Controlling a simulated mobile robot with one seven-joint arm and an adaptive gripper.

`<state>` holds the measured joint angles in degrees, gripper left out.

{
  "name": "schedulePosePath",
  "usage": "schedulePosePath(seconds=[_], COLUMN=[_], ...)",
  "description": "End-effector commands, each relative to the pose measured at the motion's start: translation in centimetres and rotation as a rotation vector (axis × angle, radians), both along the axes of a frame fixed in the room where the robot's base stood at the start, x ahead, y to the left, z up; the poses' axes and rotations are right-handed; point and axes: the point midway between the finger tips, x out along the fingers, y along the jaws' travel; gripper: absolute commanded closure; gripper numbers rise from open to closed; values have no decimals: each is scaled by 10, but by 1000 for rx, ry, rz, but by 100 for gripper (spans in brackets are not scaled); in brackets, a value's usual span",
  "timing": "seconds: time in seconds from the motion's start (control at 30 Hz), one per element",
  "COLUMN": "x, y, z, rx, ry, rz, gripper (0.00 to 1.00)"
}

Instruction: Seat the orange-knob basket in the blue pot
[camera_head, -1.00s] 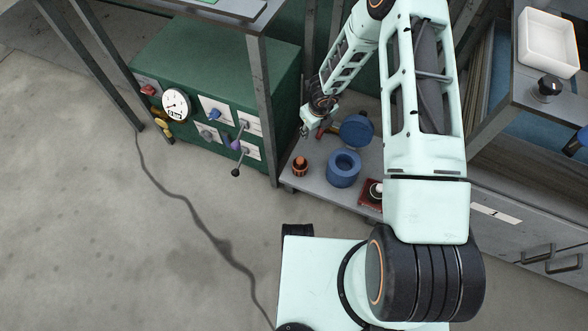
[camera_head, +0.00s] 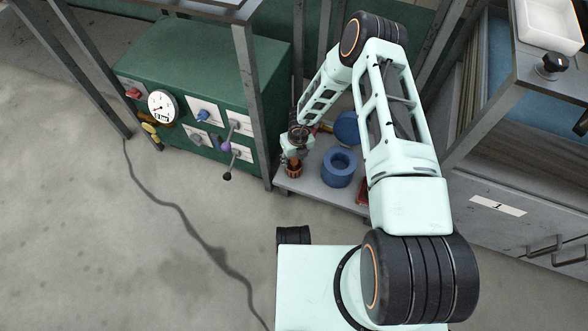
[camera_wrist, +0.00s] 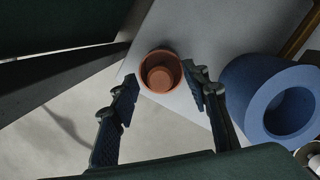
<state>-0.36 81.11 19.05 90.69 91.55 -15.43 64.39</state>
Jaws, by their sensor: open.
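The orange-brown basket (camera_head: 294,170) stands upright near the front left corner of the low grey shelf. In the wrist view the basket (camera_wrist: 150,57) is seen from above, with a round orange knob in its middle. The thick-walled blue pot (camera_head: 339,168) stands just right of it, and its open round hollow looks empty in the wrist view (camera_wrist: 250,85). My gripper (camera_head: 292,156) is above the basket. In the wrist view my gripper's fingers (camera_wrist: 160,80) are spread, with the basket framed between and beyond them; I cannot tell any contact.
A blue round piece (camera_head: 346,127) lies behind the pot. A red block (camera_head: 362,191) is partly hidden by my arm. A table leg (camera_head: 253,110) and a green panel box (camera_head: 190,70) stand close on the left. The shelf's front edge is near the basket.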

Motion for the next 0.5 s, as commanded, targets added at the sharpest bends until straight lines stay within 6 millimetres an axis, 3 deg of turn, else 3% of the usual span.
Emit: schedulePosePath(seconds=[0.1, 0.37, 0.5], x=[1, 2, 2], y=[1, 1, 1], z=[-14, -15, -15], rx=[0, -1, -1], ry=[0, 0, 0], rz=[1, 1, 1], gripper=[57, 57, 70])
